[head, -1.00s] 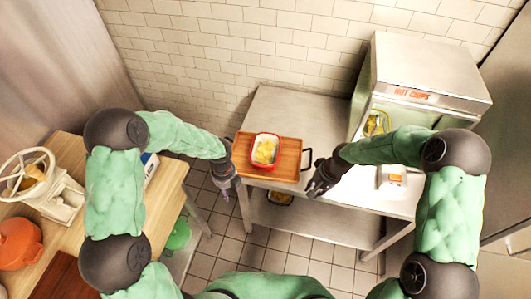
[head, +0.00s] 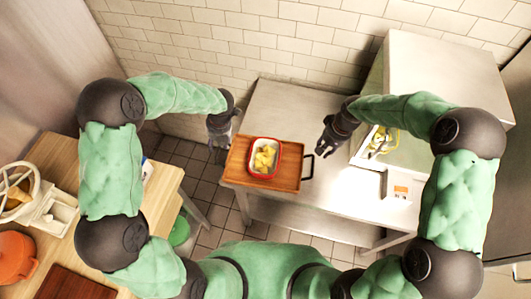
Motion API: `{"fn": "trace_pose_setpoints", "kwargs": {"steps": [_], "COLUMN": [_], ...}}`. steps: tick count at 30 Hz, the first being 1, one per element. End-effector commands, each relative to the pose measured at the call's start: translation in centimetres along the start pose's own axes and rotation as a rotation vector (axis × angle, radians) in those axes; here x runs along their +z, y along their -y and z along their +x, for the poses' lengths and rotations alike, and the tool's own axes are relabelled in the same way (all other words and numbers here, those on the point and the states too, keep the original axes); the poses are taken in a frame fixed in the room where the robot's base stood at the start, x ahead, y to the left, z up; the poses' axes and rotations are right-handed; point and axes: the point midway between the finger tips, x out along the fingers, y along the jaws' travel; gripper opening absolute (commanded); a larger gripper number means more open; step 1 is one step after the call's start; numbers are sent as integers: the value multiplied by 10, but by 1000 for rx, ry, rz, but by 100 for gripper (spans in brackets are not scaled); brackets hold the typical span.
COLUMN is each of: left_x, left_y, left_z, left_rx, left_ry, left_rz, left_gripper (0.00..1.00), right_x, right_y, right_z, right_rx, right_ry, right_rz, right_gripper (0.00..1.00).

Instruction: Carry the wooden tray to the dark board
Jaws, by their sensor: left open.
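The wooden tray (head: 237,172) lies on the steel table, near its front left corner. It carries a red-rimmed white dish (head: 277,165) of yellow food, and a black handle shows at its right end. My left gripper (head: 220,139) is open and empty, just beyond the tray's back left corner. My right gripper (head: 326,150) looks open and empty, beyond and right of the right handle, apart from it. The dark board (head: 75,283) lies on the wooden counter at the lower left, partly cut off by the frame.
The steel table (head: 285,103) has bare room behind the tray. A steel hot-food cabinet (head: 440,70) stands at its right. The wooden counter (head: 165,183) also holds an orange pot (head: 17,257) and a white-wheeled device (head: 30,195). A tiled floor gap separates counter and table.

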Motion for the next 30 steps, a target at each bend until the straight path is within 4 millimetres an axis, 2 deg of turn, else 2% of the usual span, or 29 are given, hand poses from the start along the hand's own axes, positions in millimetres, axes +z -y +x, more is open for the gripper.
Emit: {"fn": "trace_pose_setpoints", "kwargs": {"steps": [9, 14, 30], "left_x": [0, -1, -1], "left_y": [0, 1, 0], "left_z": [1, 12, 93], "left_rx": [0, 0, -1], "left_ry": [-1, -4, -2], "left_rz": [-1, -1, -1], "left_gripper": [46, 46, 46], "right_x": [0, 0, 1], "right_y": [0, 0, 0], "right_z": [1, 12, 93], "right_rx": [0, 0, 0], "right_ry": [0, 2, 3], "right_rz": [0, 0, 0], "right_gripper": [32, 32, 32]}}
